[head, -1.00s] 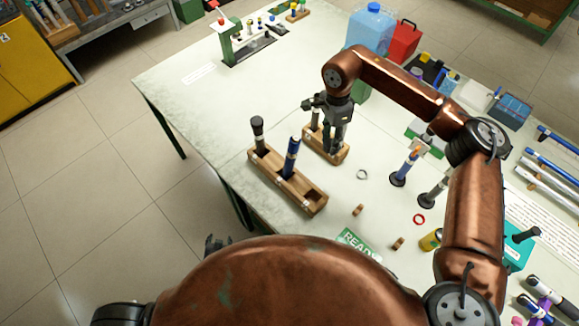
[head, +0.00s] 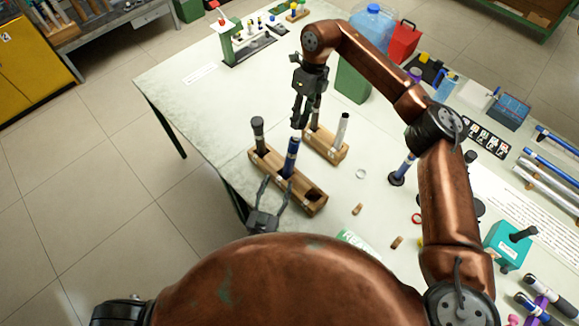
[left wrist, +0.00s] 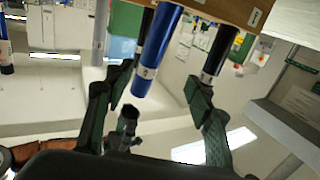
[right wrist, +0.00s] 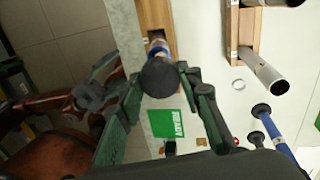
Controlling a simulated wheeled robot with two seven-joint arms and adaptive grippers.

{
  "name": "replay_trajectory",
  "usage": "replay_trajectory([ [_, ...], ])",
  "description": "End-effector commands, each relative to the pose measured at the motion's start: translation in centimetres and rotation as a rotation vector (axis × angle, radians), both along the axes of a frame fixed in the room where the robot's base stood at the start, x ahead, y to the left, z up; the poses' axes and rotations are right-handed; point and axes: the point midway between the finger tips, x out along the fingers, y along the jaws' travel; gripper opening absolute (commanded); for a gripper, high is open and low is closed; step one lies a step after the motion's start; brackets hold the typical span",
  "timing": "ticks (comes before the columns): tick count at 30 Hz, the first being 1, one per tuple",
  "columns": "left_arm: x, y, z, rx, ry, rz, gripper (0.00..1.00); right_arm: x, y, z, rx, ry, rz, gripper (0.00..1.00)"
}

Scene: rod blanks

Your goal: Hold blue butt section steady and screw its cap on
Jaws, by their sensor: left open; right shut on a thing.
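The blue butt section (head: 291,158) stands upright in the middle of the near wooden rack (head: 314,207). It also shows in the left wrist view (left wrist: 157,50). My left gripper (head: 275,185) is open at the rack's near side; in the left wrist view its fingers lie apart, either side of the blue section's line. My right gripper (head: 300,122) is shut on a dark round cap (right wrist: 160,78), above the blue section. In the right wrist view the cap covers most of the section. I cannot tell whether they touch.
A black-topped section (head: 258,132) stands in the same rack, left of the blue one. Behind, a second rack (head: 327,150) holds a metal tube (head: 342,128). A loose ring (head: 361,174) and small wooden pieces (head: 357,209) lie to the right.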

Motion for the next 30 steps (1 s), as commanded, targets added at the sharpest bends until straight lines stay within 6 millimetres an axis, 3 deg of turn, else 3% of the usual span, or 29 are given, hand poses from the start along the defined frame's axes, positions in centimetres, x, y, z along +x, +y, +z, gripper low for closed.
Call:
replay_trajectory([
  [4,-0.5,-1.0,0.0,-0.004,-0.005,-0.029,0.49,0.0,0.1,0.1,0.002,0.001,-0.01,0.23],
  [16,0.1,-1.1,0.0,-0.006,-0.005,-0.028,0.49,0.0,0.1,0.1,0.002,0.002,-0.009,0.23],
  [30,7.5,-3.6,0.1,-0.007,-0.005,-0.027,0.49,0.0,0.1,0.1,0.001,0.001,-0.009,0.23],
])
